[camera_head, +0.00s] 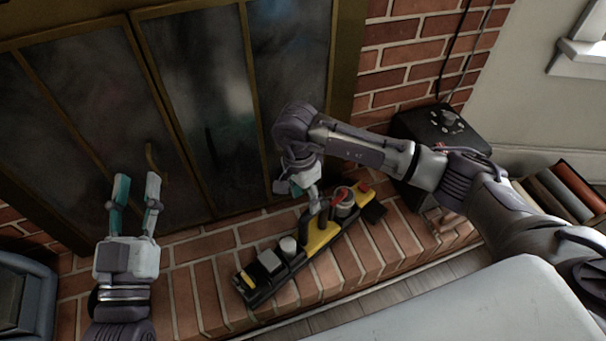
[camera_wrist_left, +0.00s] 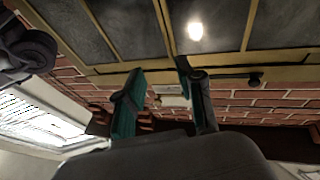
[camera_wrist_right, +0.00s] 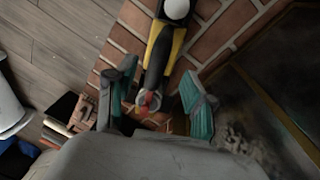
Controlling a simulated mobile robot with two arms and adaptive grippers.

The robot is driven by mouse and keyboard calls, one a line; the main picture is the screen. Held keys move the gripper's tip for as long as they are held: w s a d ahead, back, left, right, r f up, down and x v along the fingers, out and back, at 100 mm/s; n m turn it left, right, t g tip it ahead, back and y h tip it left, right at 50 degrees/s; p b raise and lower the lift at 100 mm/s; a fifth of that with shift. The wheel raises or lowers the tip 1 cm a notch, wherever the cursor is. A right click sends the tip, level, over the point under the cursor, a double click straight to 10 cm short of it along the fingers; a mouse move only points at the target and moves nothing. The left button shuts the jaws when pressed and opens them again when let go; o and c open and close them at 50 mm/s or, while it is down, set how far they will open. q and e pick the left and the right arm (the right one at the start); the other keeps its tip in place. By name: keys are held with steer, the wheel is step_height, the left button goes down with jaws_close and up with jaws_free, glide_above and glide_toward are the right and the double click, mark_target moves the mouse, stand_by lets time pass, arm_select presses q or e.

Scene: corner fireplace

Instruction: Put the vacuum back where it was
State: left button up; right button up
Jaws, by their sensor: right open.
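The vacuum (camera_head: 322,238), a long yellow and black body with grey, white and red parts, lies on the brick hearth in front of the fireplace doors. My right gripper (camera_head: 303,192) is open just above its middle, near the red part. In the right wrist view the vacuum (camera_wrist_right: 163,50) shows beyond and between the open fingers of the right gripper (camera_wrist_right: 160,95); I cannot tell whether they touch it. My left gripper (camera_head: 137,190) is open and empty in front of the doors, left of the vacuum. It also shows open in the left wrist view (camera_wrist_left: 165,95).
Glass fireplace doors (camera_head: 195,90) with a metal handle (camera_head: 152,158) stand behind the hearth (camera_head: 200,300). A black box with knobs (camera_head: 440,128) stands at the right by the brick wall, with books (camera_head: 570,190) beyond. The hearth between left gripper and vacuum is clear.

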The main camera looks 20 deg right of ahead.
arm_select(q)
step_height(320, 180, down, 8)
steer(key=a+g+y+p, duration=0.1)
steer(key=g, duration=0.4)
steer(key=shift+r+y, duration=0.2)
steer(key=shift+y, duration=0.1)
arm_select(e)
step_height(320, 180, up, 7)
steer(key=shift+w+a, duration=0.2)
steer(key=shift+w, duration=0.15)
arm_select(q)
steer(key=shift+a, duration=0.1)
